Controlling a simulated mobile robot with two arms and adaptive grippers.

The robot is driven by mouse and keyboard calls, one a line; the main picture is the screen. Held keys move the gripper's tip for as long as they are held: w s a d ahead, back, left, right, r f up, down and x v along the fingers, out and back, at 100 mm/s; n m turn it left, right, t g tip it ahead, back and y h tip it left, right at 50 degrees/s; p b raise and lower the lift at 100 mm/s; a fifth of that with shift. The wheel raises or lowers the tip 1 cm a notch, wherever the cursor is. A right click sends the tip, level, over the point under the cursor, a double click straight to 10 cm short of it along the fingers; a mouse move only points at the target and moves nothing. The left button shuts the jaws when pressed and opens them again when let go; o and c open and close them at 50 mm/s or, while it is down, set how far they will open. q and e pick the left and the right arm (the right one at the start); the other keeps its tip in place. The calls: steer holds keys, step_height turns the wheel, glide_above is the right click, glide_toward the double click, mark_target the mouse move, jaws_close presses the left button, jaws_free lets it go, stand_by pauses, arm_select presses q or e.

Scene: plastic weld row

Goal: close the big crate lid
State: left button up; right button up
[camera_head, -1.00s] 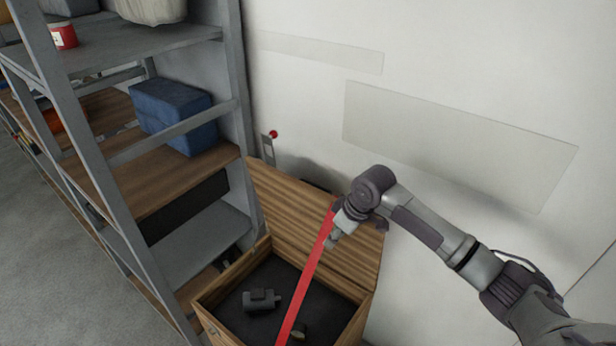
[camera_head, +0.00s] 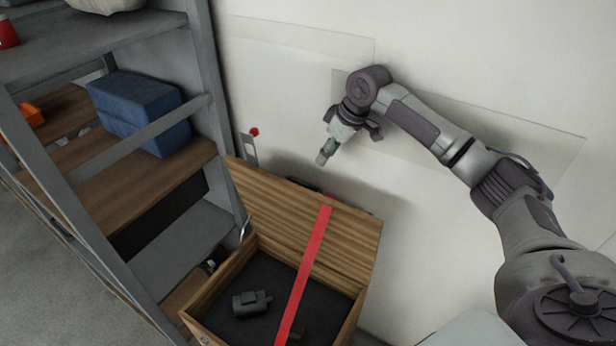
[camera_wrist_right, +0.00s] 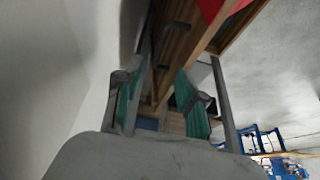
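The big wooden crate (camera_head: 217,281) stands open on the floor, with a dark inside. Its wooden lid (camera_head: 270,205) is raised at the back and leans towards the wall. A red strip (camera_head: 306,262) runs from the lid's upper part down across the crate opening. My right gripper (camera_head: 324,157) is above the lid's top edge, near the wall and apart from the lid. In the right wrist view the right gripper's green-padded fingers (camera_wrist_right: 160,108) are spread with nothing held between them. My left gripper is not in view.
A grey shelf rack (camera_head: 213,105) with a blue box (camera_head: 140,108) stands close to the crate's left. A dark grey object (camera_head: 251,303) lies inside the crate. The white wall (camera_head: 440,40) is close behind the lid. Bare floor (camera_head: 50,255) shows at lower left.

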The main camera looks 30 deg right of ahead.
glide_toward(312, 186)
steer(key=shift+w+a+f+p, duration=0.4)
steer(key=shift+w+f, duration=0.15)
steer(key=shift+f, duration=0.15)
steer(key=x, duration=0.5)
steer(key=shift+w+f, duration=0.25)
steer(key=shift+f, duration=0.05)
steer(key=shift+w+a+f, duration=0.15)
steer(key=shift+f, duration=0.35)
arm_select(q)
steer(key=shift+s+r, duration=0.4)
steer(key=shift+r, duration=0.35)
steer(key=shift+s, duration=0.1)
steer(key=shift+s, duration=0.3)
arm_select(e)
jaws_close()
